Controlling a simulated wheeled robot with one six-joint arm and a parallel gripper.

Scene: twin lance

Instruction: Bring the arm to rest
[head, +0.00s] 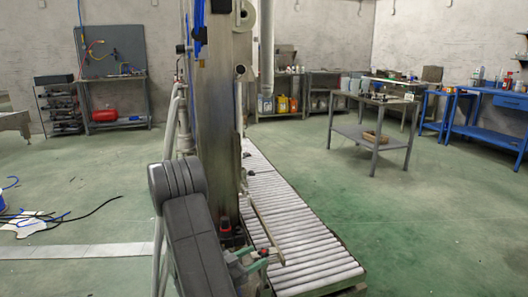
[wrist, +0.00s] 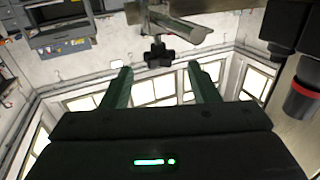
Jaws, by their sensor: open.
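My gripper (wrist: 162,80) shows in the wrist view with its two green fingers spread apart and nothing between them. Beyond the fingertips is a metal bracket with a black knob (wrist: 157,50); I cannot tell how far off it is. In the head view my grey arm is folded in the lower middle. My gripper (head: 256,259) is partly visible there as green parts low in front of the metal column (head: 222,110), beside the roller conveyor. Much of the wrist is hidden behind the arm.
The roller conveyor (head: 290,230) runs close along the right of my arm. A grey table (head: 372,133) and blue workbenches (head: 490,130) stand farther right. Cables (head: 75,212) lie on the floor at left. Open green floor (head: 420,220) lies right of the conveyor.

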